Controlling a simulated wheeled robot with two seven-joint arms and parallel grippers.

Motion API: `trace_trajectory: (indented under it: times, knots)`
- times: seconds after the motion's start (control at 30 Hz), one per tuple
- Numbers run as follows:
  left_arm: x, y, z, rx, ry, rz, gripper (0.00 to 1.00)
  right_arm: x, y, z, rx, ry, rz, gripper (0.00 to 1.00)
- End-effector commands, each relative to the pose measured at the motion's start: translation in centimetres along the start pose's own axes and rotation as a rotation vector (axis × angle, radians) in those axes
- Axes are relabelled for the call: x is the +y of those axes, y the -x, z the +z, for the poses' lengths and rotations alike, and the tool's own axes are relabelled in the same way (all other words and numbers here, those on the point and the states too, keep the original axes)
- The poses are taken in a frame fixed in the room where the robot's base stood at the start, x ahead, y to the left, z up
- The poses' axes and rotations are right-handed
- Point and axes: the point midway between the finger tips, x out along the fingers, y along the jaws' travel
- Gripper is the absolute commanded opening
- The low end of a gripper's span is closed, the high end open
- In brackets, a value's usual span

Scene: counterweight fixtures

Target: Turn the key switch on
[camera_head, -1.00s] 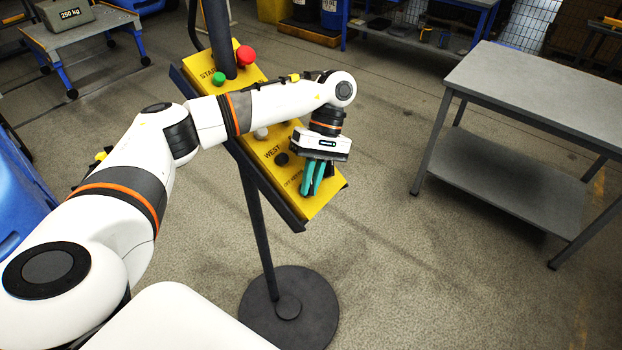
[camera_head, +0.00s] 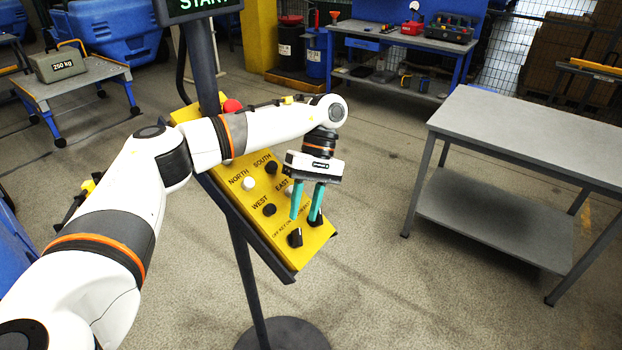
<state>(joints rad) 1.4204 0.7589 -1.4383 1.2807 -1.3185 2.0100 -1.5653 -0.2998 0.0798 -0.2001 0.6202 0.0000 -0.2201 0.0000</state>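The yellow control panel (camera_head: 262,232) stands tilted on a dark post. The key switch (camera_head: 295,238), a black knob by the label reading OFF KEY ON, sits near the panel's lower edge. My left gripper (camera_head: 303,219) hangs over the panel's lower right with its two teal fingers apart and nothing between them. Its fingertips show just above and to the right of the key switch; I cannot tell their exact height. A second black knob (camera_head: 316,218) is partly hidden behind the right finger. My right gripper is out of view.
Black knobs and white buttons marked NORTH, SOUTH, WEST and EAST lie farther up the panel, with a red button (camera_head: 232,106) near its top. My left arm covers part of it. A grey table (camera_head: 530,135) stands at the right. The floor between is clear.

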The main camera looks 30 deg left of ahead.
Motion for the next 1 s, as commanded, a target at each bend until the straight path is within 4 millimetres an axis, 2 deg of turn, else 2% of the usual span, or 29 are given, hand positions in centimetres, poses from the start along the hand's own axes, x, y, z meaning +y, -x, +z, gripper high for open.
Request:
trace_trajectory:
  times: [0.03,0.2,0.4,1.0]
  knots:
    - [0.0,1.2,0.0,-0.004,0.001,-0.003,0.33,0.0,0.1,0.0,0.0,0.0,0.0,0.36]
    - [0.0,4.2,0.0,-0.004,0.002,-0.001,0.33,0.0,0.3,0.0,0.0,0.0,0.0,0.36]
    - [0.0,6.2,0.0,-0.001,0.0,0.0,0.33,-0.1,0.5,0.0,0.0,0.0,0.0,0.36]
    - [0.0,6.6,0.0,0.0,-0.001,0.001,0.33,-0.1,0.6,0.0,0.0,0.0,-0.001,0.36]
